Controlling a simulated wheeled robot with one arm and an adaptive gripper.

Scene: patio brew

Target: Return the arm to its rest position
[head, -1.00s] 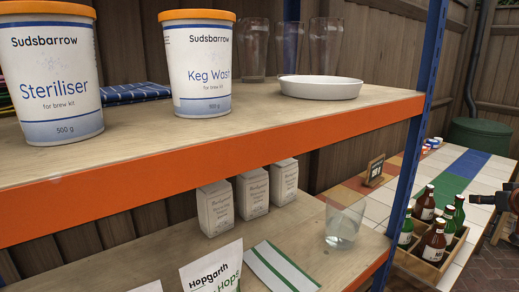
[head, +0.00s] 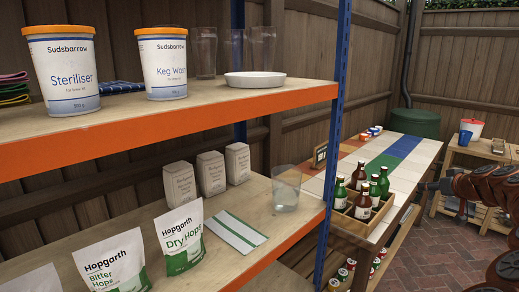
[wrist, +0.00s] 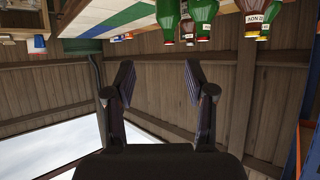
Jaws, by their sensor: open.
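My gripper (wrist: 160,85) shows in the wrist view with its two dark fingers spread apart and nothing between them. The wrist view appears upside down: fence boards and sky lie beyond the fingers, with bottles at the top edge. In the head view, part of my reddish-brown arm (head: 490,205) shows at the right edge, to the right of the tiled table. The gripper's fingertips cannot be made out clearly there. The arm appears clear of the shelf and the bottles.
An orange-edged shelf unit (head: 180,123) with tubs, glasses and hop bags fills the left. A tiled table (head: 405,148) carries a wooden crate (head: 357,222) of several bottles. A small wooden table (head: 470,152) stands at the back right. Brick paving (head: 430,250) between is open.

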